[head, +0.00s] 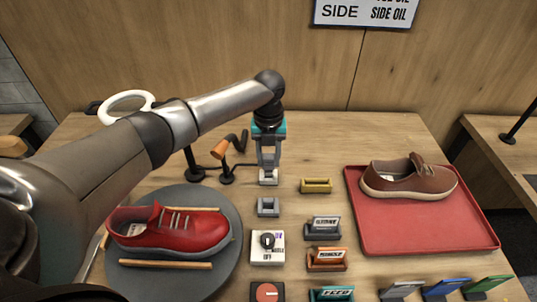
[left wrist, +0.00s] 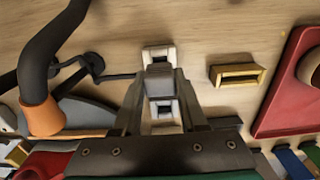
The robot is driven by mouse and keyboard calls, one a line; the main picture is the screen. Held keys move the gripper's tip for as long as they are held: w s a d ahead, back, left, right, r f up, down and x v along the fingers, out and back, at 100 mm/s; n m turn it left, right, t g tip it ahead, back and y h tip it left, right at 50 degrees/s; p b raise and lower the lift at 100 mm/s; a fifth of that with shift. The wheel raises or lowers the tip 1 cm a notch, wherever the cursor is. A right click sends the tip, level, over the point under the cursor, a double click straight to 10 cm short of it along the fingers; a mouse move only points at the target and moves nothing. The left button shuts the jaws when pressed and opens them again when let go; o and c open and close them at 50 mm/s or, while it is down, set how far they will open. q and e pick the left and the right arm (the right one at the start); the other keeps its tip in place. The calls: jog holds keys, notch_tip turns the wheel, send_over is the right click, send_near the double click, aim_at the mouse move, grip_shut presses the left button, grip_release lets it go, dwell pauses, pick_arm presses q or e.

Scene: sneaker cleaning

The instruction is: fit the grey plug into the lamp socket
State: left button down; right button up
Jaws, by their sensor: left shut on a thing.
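The lamp socket (head: 268,181) is a small pale block with a dark opening, at the end of the black lamp cable. It also shows in the left wrist view (left wrist: 158,54), just beyond my fingertips. My left gripper (head: 268,165) points down over it. In the left wrist view my left gripper (left wrist: 161,86) is shut on the grey plug (left wrist: 159,79), a small block between the fingertips. The plug overlaps the socket's near edge in that view; I cannot tell whether they touch. In the head view the fingers mostly hide the plug. My right gripper is not in view.
A grey holder (head: 268,208) stands nearer, with a yellow holder (head: 316,186) to the right. The orange lamp (head: 221,150) stands left of my gripper. A red sneaker (head: 170,232) is on a round grey mat; a brown sneaker (head: 408,180) is on a red tray (head: 430,232).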

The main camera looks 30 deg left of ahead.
aim_at(269, 166)
pick_arm(q)
jog(key=shift+f, duration=0.25)
jog(key=shift+p, duration=0.6)
dwell(1.6)
jog(key=shift+f+b, duration=1.05)
jog(key=shift+f, duration=0.35)
jog(key=shift+c, duration=1.8)
grip_release()
jog(key=shift+r, duration=0.1)
notch_tip(269, 166, up, 15)
jog(key=p, duration=0.2)
